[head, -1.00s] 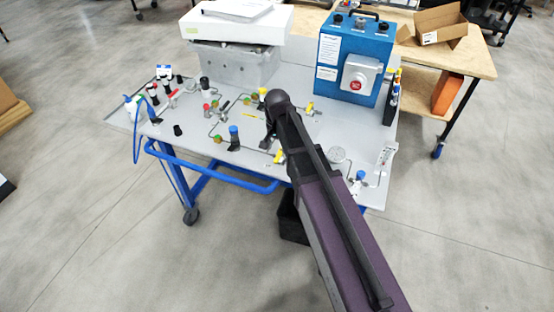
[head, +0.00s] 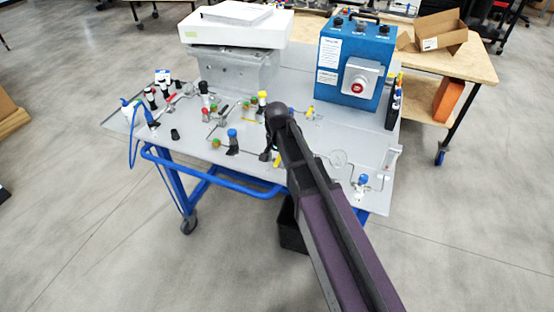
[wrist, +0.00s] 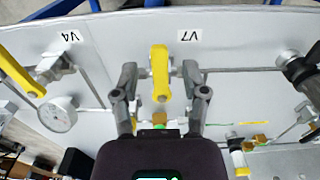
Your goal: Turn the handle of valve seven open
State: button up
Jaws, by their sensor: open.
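Valve seven's yellow handle (wrist: 159,72) is in the upper middle of the wrist view, beside the upside-down V7 label (wrist: 189,36). The handle points up and down in the picture, across the line of its pipe (wrist: 240,70). My gripper (wrist: 160,78) is open, with one finger on each side of the handle. Gaps show between the fingers and the handle, and I see no clear contact. In the head view my gripper (head: 267,148) is low over the bench panel, and my arm hides much of that area.
A gauge (wrist: 58,114) and the V4 label (wrist: 70,37) are to the left in the wrist view. A black-knobbed fitting (wrist: 298,68) is to the right. In the head view a blue box (head: 354,60) and a grey bin (head: 235,68) stand at the back of the bench (head: 330,125).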

grip_shut()
jog(key=shift+s+d, duration=0.1)
jog(key=n, duration=0.2)
jog(key=d+n, duration=0.1)
jog(key=n, duration=0.1)
jog(key=shift+s+d, duration=0.1)
jog(key=shift+d, duration=0.1)
jog(key=n, duration=0.1)
jog(key=d+n, duration=0.1)
jog(key=n, duration=0.2)
jog(key=shift+w+d+n, duration=0.2)
jog(key=shift+d+n, duration=0.05)
jog(key=shift+n, duration=0.15)
jog(key=n, duration=0.2)
jog(key=w+d+n, duration=0.1)
jog(key=n, duration=0.1)
jog(key=shift+d+n, duration=0.15)
jog(key=shift+n, duration=0.15)
jog(key=n, duration=0.1)
jog(key=w+n, duration=0.1)
jog(key=n, duration=0.2)
jog(key=shift+w+d+n, duration=0.15)
jog(key=shift+d+n, duration=0.15)
jog(key=shift+d, duration=0.1)
